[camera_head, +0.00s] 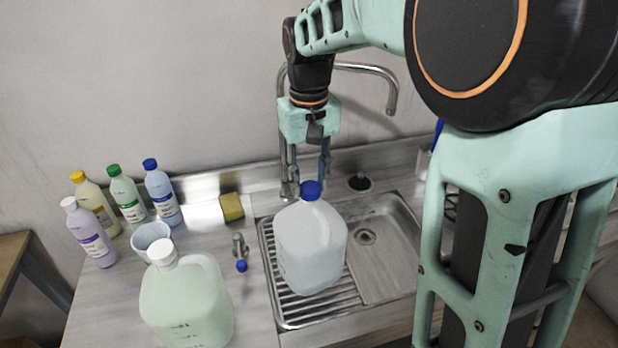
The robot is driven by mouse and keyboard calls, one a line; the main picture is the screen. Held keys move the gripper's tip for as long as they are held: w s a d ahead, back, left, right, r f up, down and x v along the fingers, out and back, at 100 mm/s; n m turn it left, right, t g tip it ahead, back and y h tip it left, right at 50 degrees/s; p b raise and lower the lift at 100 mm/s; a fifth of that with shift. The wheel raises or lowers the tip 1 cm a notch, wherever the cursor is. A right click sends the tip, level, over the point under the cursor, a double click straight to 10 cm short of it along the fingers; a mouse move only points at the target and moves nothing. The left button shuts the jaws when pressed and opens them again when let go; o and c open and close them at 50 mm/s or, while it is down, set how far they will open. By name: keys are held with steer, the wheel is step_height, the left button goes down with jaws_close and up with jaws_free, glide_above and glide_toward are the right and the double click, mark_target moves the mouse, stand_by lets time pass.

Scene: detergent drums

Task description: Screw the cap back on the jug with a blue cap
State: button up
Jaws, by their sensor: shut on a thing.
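The large translucent jug (310,250) stands upright on the ribbed drainboard of the sink. The blue cap (311,191) is at the top of its neck, level as far as I can see. My gripper (311,180) points straight down from above, its fingers reaching to the cap, and is shut on it. The fingertips are small here and partly merge with the tap behind them. I cannot tell how far the cap is threaded onto the neck. A second jug (187,302), pale green with a white cap (161,252), stands on the counter at the front left.
The sink's tap (388,90) arches close behind my gripper. Several small bottles (124,193) and a white cup (152,237) stand at the left. A yellow sponge (232,207), a small metal fitting (239,246) and a small blue piece (241,266) lie left of the sink (398,262). The basin is empty.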

steer(key=shift+f, duration=0.1)
steer(key=m, duration=0.5)
steer(key=shift+d+m+p, duration=0.1)
steer(key=shift+m+p, duration=0.25)
steer(key=shift+m, duration=0.05)
steer(key=o, duration=0.5)
steer(key=shift+r, duration=0.2)
steer(key=n+p, duration=0.1)
steer(key=n, duration=0.2)
steer(key=shift+n, duration=1.4)
